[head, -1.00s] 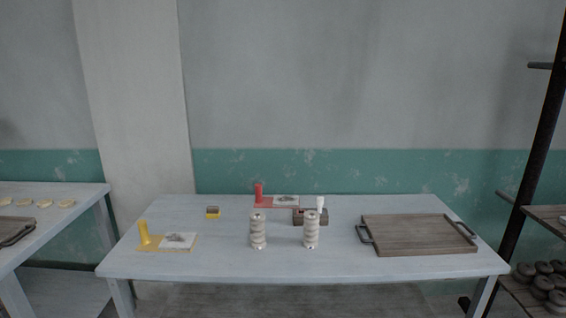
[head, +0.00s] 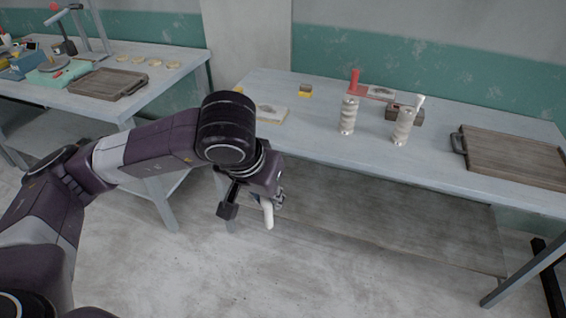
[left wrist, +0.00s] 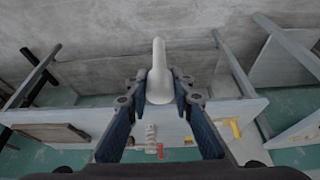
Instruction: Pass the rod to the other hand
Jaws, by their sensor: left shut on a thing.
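A smooth off-white rod (head: 268,216) is held in my left gripper (head: 268,200), in front of the near edge of the pale table. The rod points down in the head view, and its upper part is hidden by the gripper. In the left wrist view the rod (left wrist: 159,68) stands between the two blue-and-grey fingers of my left gripper (left wrist: 159,95), which are closed on its thicker base. Its free end reaches away past the fingertips. My right gripper is not in view.
The pale table (head: 310,140) bears two ridged pale columns (head: 348,115) (head: 403,126), a red stand (head: 354,79), a brown block (head: 393,113) and a wooden tray (head: 515,160). Another table (head: 170,80) stands at left. The floor before the tables is clear.

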